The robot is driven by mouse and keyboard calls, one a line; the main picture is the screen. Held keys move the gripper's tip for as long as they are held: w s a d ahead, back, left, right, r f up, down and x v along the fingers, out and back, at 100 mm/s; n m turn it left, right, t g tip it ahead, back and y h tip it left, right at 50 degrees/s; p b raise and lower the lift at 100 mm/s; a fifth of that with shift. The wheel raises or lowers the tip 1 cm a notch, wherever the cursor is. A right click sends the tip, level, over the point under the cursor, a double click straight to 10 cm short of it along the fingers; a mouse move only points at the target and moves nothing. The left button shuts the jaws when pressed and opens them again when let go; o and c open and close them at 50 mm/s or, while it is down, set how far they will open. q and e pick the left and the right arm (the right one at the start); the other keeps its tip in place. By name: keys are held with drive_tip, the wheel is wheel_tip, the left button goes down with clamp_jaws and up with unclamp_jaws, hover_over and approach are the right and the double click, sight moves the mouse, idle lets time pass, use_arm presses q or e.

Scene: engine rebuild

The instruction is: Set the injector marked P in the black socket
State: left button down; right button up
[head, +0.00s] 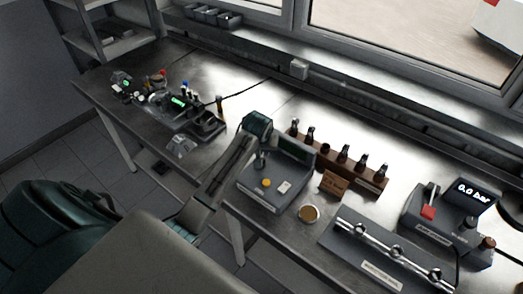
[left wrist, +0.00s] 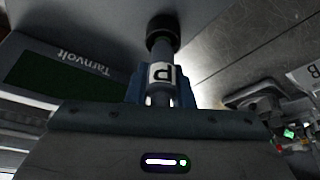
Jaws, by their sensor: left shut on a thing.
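My left gripper (head: 260,150) is above the back left part of a grey test device (head: 262,196), pointing down. In the left wrist view it is shut on the injector (left wrist: 160,75), a grey cylinder with a white label marked P. A round black part (left wrist: 162,32) is at the injector's far end; I cannot tell whether it is the injector's own end or the black socket. The device's dark screen (left wrist: 45,82) marked Tarnvolt is beside it. My right gripper is not in view.
A wooden rack (head: 372,186) with several injectors and a small sign (head: 334,185) stand right of the device. A round brass-coloured dish (head: 309,213), a metal rail (head: 375,246) and a pressure unit (head: 433,221) reading 0.0 bar are further right. Small equipment (head: 205,127) crowds the bench's left.

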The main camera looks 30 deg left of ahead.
use_arm(q)
drive_tip(key=shift+f, duration=0.55)
drive_tip(key=c, duration=1.2)
unclamp_jaws()
drive_tip(key=shift+r, duration=3.8)
